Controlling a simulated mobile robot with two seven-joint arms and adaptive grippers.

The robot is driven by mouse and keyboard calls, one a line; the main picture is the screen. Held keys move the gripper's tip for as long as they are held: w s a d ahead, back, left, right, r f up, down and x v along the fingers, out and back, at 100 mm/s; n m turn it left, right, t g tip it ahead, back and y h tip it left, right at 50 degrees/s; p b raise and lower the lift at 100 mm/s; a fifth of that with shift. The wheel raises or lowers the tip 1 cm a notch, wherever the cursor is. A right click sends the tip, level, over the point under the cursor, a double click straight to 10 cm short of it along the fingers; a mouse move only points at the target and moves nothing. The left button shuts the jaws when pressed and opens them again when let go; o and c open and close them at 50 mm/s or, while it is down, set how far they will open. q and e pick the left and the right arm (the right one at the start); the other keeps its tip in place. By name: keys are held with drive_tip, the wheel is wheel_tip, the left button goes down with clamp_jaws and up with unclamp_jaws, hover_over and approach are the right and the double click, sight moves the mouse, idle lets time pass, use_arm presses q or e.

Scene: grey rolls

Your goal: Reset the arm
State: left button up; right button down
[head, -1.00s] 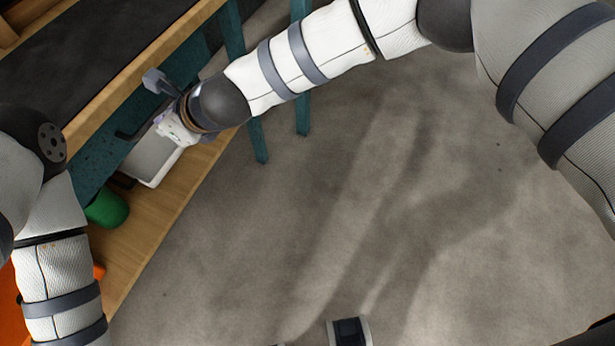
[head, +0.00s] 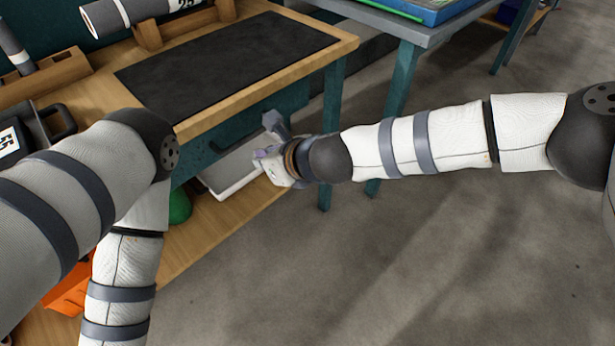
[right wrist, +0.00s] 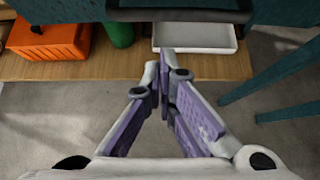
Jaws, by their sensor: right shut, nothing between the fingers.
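My right arm reaches in from the right in the head view. Its gripper (head: 266,160) is beside the workbench's front, near a white tray (head: 232,181) on the lower shelf. In the right wrist view the purple-padded fingers (right wrist: 166,68) meet at the tips, shut and empty. The white tray (right wrist: 195,38) lies beyond the tips. My left arm comes in from the left and bends downward; its gripper is outside the frame.
The workbench has a black mat (head: 225,75), with a grey roll (head: 130,15) on wooden supports at the back. A green object (head: 179,207) and an orange box (head: 70,296) are on the lower shelf. A teal-legged table (head: 400,75) stands behind. Floor (head: 440,270) is open at right.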

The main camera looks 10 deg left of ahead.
drive_tip(key=f+p+v, duration=0.1)
drive_tip(key=p+v, duration=0.1)
drive_tip(key=v, duration=0.9)
drive_tip(key=s+d+f+n+g+h, duration=0.1)
drive_tip(key=s+d+f+n, duration=0.35)
drive_tip(key=s, duration=0.25)
drive_tip(key=s+d+f+n+g+h+p, duration=0.1)
drive_tip(key=s+d+f+n+g, duration=0.1)
drive_tip(key=s+d+f+n, duration=0.25)
drive_tip(key=s+d+f+n+g+h, duration=0.1)
drive_tip(key=s+d+f+n, duration=0.15)
drive_tip(key=s+f, duration=0.45)
use_arm(q)
drive_tip(key=w+r+t+p, duration=0.2)
drive_tip(key=w+r, duration=0.3)
drive_tip(key=shift+d+r, duration=0.2)
drive_tip(key=shift+r, duration=0.15)
use_arm(e)
drive_tip(key=s+d+r+n+g+h, duration=0.1)
drive_tip(key=s+d+n+g+h, duration=0.3)
drive_tip(key=s+d+n, duration=0.9)
drive_tip(key=s+d+h, duration=0.1)
drive_tip(key=s+d, duration=0.6)
drive_tip(key=shift+s, duration=0.4)
